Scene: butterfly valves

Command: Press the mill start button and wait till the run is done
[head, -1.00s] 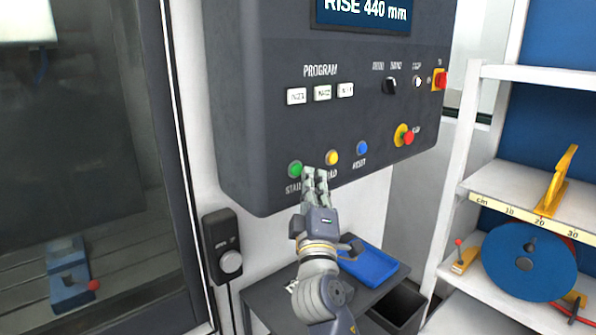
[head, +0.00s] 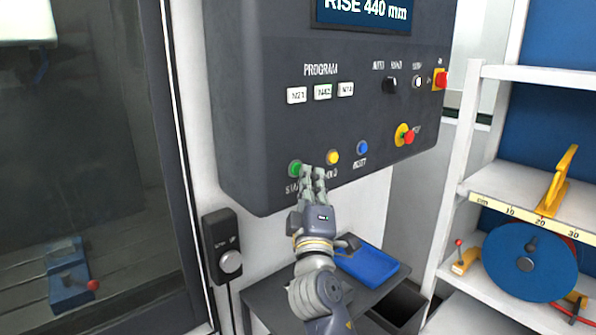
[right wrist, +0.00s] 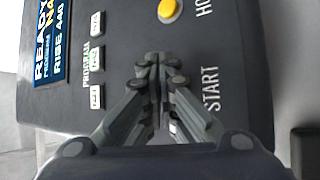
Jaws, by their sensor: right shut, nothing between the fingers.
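The green start button (head: 295,169) is at the lower left of the dark control panel (head: 270,110) in the head view. My right gripper (head: 312,172) is shut and empty, its fingertips just right of the green button and pointing at the panel. In the right wrist view the fingertips (right wrist: 163,62) are together in front of the panel, beside the START label. They hide the green button there, so I cannot tell if they touch it. The screen (right wrist: 48,45) reads READY and RISE 440. My left gripper is not in view.
Yellow (head: 333,157) and blue (head: 362,147) buttons sit right of the green one, then a red stop knob (head: 405,135). The mill's glass door (head: 85,180) is at left. A blue tray (head: 368,264) lies below, and a shelf (head: 530,200) stands at right.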

